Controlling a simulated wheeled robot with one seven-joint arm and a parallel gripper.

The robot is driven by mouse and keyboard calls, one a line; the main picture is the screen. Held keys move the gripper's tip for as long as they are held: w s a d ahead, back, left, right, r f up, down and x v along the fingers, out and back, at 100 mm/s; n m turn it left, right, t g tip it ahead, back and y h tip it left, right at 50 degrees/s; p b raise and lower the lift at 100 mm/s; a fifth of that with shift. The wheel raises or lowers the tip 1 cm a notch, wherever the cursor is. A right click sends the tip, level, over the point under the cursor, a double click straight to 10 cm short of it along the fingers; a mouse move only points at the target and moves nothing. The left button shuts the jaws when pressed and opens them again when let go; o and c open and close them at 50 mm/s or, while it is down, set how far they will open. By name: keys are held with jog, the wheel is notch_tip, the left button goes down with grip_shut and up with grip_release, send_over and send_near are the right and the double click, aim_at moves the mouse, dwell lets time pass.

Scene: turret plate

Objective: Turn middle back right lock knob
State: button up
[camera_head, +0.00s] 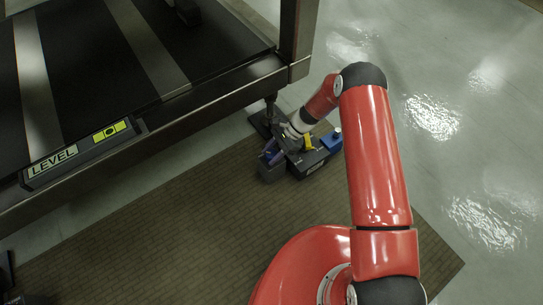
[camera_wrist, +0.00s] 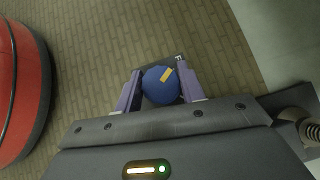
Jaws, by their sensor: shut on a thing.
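A round blue knob (camera_wrist: 161,86) with a yellow mark on its face shows in the wrist view. My gripper (camera_wrist: 162,88) has its two purple fingers on either side of the knob, shut on it. The yellow mark slants up to the right. In the head view, my gripper (camera_head: 271,154) is low beside the frame's corner foot.
The heavy turret plate frame (camera_head: 160,122) with its LEVEL label fills the upper left. Its leg and black foot pad (camera_head: 262,124) stand close to my gripper. Brown matting (camera_head: 180,235) lies in front, and grey floor (camera_head: 450,60) is open at the right.

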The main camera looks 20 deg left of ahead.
jog(key=shift+f+n+g+h+b, duration=0.1)
jog(key=shift+n+g+h+b, duration=0.2)
jog(key=shift+n+b, duration=0.25)
jog(key=shift+n, duration=0.25)
jog(key=o, duration=1)
jog(key=shift+v, duration=4.05)
jog(key=shift+a, duration=0.1)
